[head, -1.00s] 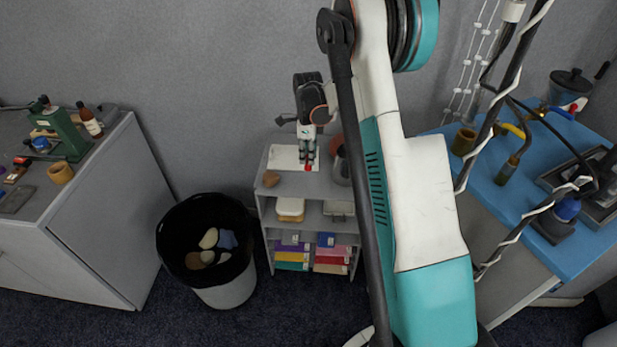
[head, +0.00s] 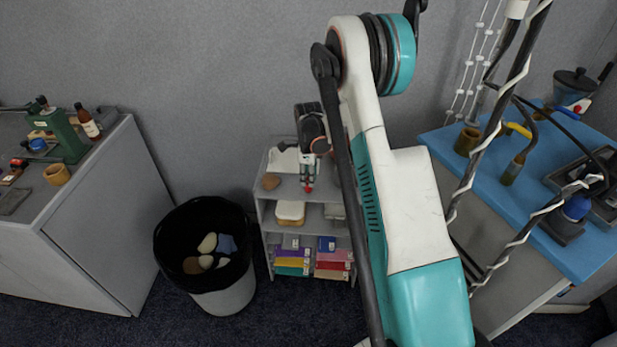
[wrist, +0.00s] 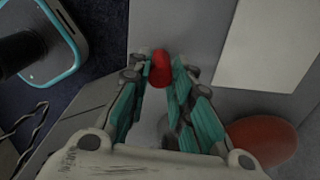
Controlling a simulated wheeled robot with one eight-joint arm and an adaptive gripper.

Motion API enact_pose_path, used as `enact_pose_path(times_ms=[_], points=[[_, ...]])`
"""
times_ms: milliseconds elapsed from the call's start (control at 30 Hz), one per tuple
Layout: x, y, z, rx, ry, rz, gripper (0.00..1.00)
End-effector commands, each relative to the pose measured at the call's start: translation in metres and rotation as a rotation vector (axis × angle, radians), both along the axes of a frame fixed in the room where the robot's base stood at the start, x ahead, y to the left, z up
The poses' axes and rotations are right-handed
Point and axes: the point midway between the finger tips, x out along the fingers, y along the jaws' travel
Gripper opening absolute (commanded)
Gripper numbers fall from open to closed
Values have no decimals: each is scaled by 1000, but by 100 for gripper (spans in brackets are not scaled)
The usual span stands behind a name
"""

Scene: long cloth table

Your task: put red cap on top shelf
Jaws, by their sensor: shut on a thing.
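My gripper (head: 308,183) is shut on the small red cap (head: 308,189), which shows at the fingertips. The wrist view shows the cap (wrist: 160,67) between my gripper's two fingertips (wrist: 161,76). They are over the grey top board of the shelf unit (head: 286,190), towards its front edge in the head view. I cannot tell whether the cap touches the board.
A brown rounded object (head: 270,181) lies on the top board at left. A white sheet (wrist: 256,40) and a reddish oval object (wrist: 262,140) lie near my gripper. Lower shelves hold bread-like and coloured items. A black-lined bin (head: 226,297) stands left.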

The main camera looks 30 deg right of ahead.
Motion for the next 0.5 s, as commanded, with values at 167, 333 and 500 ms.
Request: enact_pose_path(times_ms=[167, 333, 500], points=[[0, 0, -3, 0, 0, 0, 31], [0, 0, -2, 0, 0, 0, 40], [0, 0, -2, 0, 0, 0, 40]])
